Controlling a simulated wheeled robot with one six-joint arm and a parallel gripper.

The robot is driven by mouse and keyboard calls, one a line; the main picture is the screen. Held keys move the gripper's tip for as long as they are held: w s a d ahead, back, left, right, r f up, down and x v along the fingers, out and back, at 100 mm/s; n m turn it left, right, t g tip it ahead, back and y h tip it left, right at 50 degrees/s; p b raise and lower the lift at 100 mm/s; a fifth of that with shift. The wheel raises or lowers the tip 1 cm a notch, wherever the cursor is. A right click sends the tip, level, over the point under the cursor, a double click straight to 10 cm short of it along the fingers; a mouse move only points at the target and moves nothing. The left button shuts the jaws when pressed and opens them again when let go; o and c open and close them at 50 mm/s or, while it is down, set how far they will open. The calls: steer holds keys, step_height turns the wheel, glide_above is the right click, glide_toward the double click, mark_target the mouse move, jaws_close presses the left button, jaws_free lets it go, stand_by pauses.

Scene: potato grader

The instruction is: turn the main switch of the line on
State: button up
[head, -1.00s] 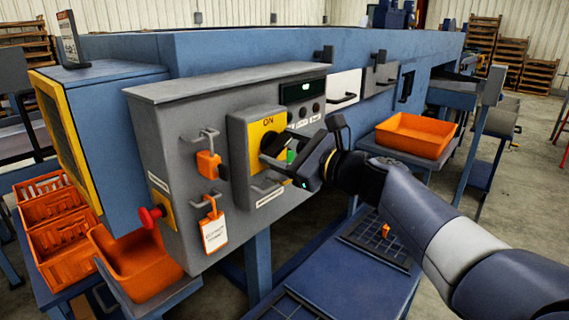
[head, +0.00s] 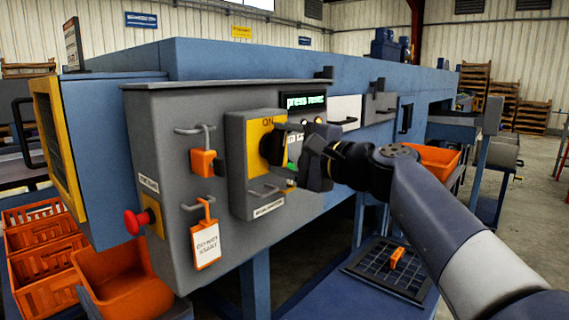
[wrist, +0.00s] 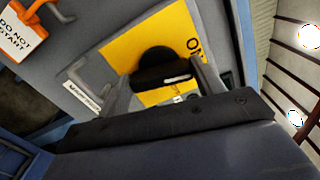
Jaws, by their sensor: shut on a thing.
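The main switch is a grey box (head: 236,165) with a yellow plate (head: 256,128) marked ON and a black rotary handle (head: 272,146). In the wrist view the black handle (wrist: 160,68) lies across the yellow plate (wrist: 120,56), its white mark at the end toward the word ON. My gripper (head: 290,165) is at the handle from the right and is shut on it; in the head view it hides part of the handle. In the wrist view the dark gripper body fills the bottom. The display (head: 304,101) above right reads "press reset", with lit lamps below it.
Left of the switch hang an orange padlock (head: 203,162) and an orange-edged tag (head: 206,244) on hooks. A red mushroom button (head: 135,221) is lower left. A handle bar (head: 262,191) sticks out below the switch. A grated tray (head: 385,270) is below my arm.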

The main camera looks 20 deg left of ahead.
steer(key=shift+f+n+b, duration=0.1)
steer(key=shift+n+b, duration=0.7)
steer(key=shift+n, duration=0.3)
steer(key=o, duration=1)
steer(key=b+v, duration=0.1)
steer(key=v, duration=0.9)
steer(key=shift+s+d, duration=0.1)
steer(key=shift+d, duration=0.3)
steer(key=shift+a, duration=0.15)
